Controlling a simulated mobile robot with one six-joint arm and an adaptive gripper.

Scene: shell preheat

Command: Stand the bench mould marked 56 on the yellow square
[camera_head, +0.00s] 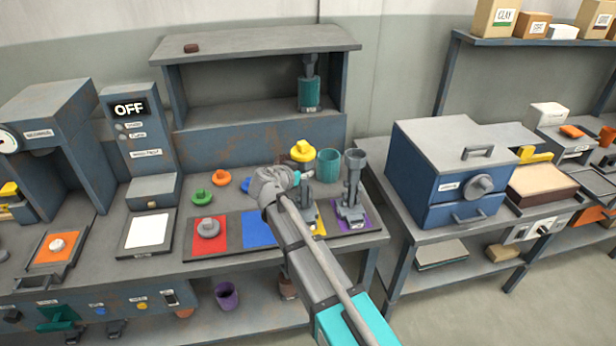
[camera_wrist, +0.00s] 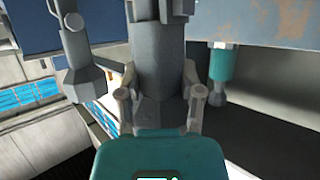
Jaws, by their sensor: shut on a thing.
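The yellow square (camera_head: 320,223) lies between the blue and purple squares on the bench, mostly hidden by my arm and a grey mould. My gripper (camera_head: 299,182) is over this area. In the wrist view its fingers (camera_wrist: 160,93) are closed around a thick grey cylindrical mould (camera_wrist: 160,55), which also shows in the head view (camera_head: 308,194). The held mould looks upright at the yellow square; I cannot tell whether its base touches. A similar tall grey mould (camera_head: 351,195) stands on the purple square (camera_head: 365,221). A grey-and-teal one (camera_head: 309,88) stands on the shelf. No mark 56 is readable.
A yellow-topped thing (camera_head: 303,152) and a teal cup (camera_head: 328,167) stand close behind my gripper. The blue square (camera_head: 258,229) looks bare. The red square (camera_head: 210,238) bears a grey round piece. The blue oven (camera_head: 452,172) stands right of the bench.

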